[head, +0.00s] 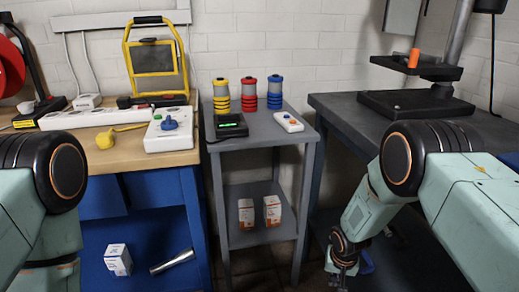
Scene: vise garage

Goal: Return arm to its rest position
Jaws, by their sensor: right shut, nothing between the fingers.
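My right arm comes in from the right and bends down at its elbow. My right gripper (343,279) hangs low in front of the right-hand dark bench, to the right of the small grey table, and is shut with nothing held. Its fingertips are small and near the bottom edge. My left arm shows at the left edge, also bent down. Its gripper is out of the picture below.
A small grey table (265,131) carries yellow, red and blue cylinders (249,93), a black device (231,126) and a white button box (289,122). A wooden bench (108,155) stands left. An orange piece (413,58) sits on the right bench's stand.

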